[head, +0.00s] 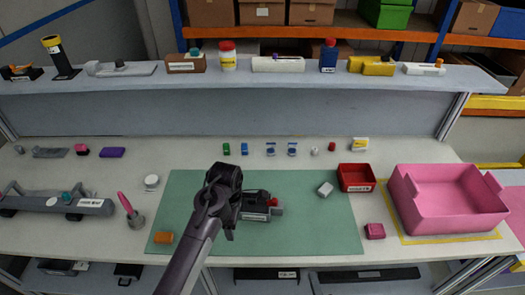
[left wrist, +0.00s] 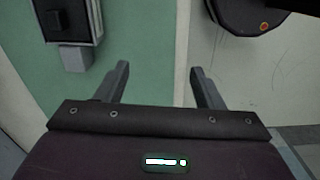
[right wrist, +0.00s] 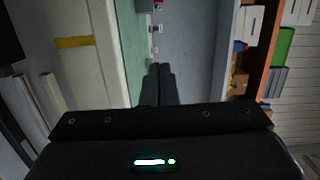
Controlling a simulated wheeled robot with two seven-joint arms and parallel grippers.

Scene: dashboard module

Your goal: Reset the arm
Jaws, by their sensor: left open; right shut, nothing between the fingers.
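A pink bin (head: 447,205) and a red tray (head: 356,177) stand on the right of the bench. A shelf (head: 130,86) runs behind. The mat's right part is mostly clear.

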